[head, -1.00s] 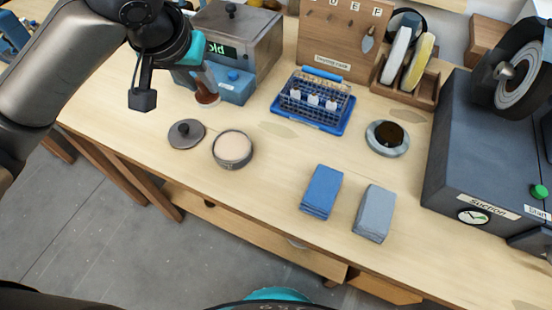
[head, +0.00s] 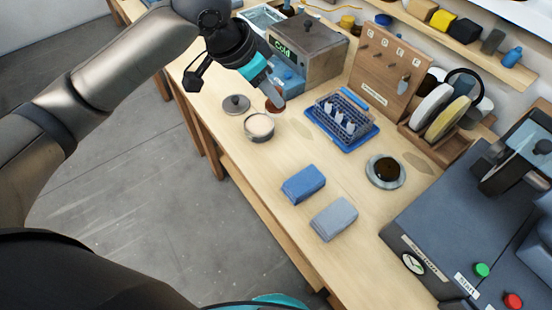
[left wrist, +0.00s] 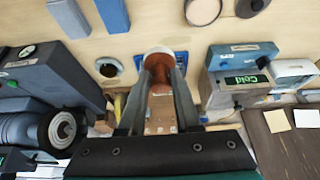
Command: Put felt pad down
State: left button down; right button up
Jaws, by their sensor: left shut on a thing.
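My left gripper (head: 272,92) is shut on a reddish-brown round piece, which I take to be the felt pad (head: 274,106). The fingers hide part of it in the head view. In the left wrist view the pad (left wrist: 158,66) sits between the fingertips, with a pale whitish face at its far side. In the head view it appears just right of a dark round lid (head: 237,104) and above a round tin (head: 259,127) with a pale top. I cannot tell whether the pad touches the table. My right gripper is not in view.
A grey box marked Cold (head: 308,48) stands behind the gripper. A blue rack (head: 341,120) stands to its right. Bare wood lies between tin and rack.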

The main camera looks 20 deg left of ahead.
pick_arm(q)
notch_tip(320, 180, down, 15)
jog(key=shift+a+f+b, duration=0.1)
jog(key=shift+b, duration=1.05)
jog(key=shift+f+b, duration=0.35)
jog(key=shift+f, duration=1.6)
jog(key=shift+f, duration=0.15)
jog(key=c, duration=0.6)
grip_release()
jog(key=p+v, duration=0.2)
jog(key=v, duration=1)
